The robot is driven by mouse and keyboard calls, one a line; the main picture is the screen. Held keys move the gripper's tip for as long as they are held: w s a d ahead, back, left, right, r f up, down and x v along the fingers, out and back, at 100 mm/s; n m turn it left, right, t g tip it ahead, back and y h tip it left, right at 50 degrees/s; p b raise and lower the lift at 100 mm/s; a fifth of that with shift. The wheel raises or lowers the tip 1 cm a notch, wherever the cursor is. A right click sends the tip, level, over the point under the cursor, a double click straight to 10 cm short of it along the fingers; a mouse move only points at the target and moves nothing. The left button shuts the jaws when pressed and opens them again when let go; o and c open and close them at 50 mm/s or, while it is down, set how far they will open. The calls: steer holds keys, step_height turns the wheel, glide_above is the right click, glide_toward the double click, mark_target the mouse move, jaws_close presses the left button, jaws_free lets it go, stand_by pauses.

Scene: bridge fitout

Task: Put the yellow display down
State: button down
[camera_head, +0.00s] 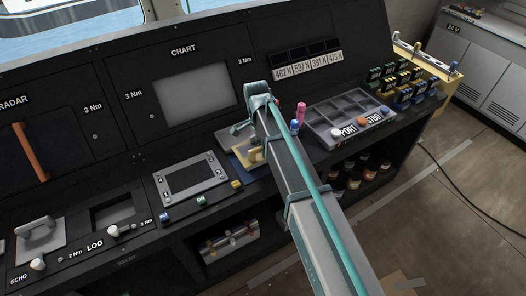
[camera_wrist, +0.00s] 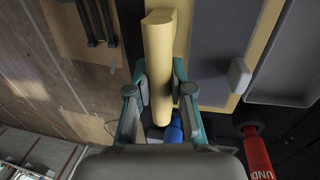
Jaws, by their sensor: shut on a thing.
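In the wrist view my gripper (camera_wrist: 159,76) is shut on a long, rounded yellow bar (camera_wrist: 158,45). The bar looks like the grip of the yellow display; a yellow-edged panel with a grey face (camera_wrist: 218,45) lies beyond and to the right. In the head view the yellow display (camera_head: 256,155) shows as a small pale-yellow piece beside my arm, over the console ledge right of the grey screen unit (camera_head: 190,177). My arm hides most of it and the gripper fingers. I cannot tell whether it touches the ledge.
A compartment tray (camera_head: 350,112) with PORT and STBD labels sits to the right. A red cylinder (camera_head: 301,108) stands between it and my arm; a red labelled one (camera_wrist: 256,150) and a blue one (camera_wrist: 174,128) show close by in the wrist view. Coloured blocks (camera_head: 201,200) line the front edge.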

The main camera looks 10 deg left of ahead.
steer(key=shift+f+p, duration=0.45)
steer(key=shift+f, duration=0.7)
steer(key=shift+s+f, duration=0.1)
steer(key=c, duration=1)
jaws_free()
steer(key=shift+c, duration=0.2)
step_height(320, 180, up, 12)
steer(key=w+a+b, duration=0.1)
steer(key=b, duration=0.3)
steer(key=shift+w+a, duration=0.15)
steer(key=shift+w, duration=0.2)
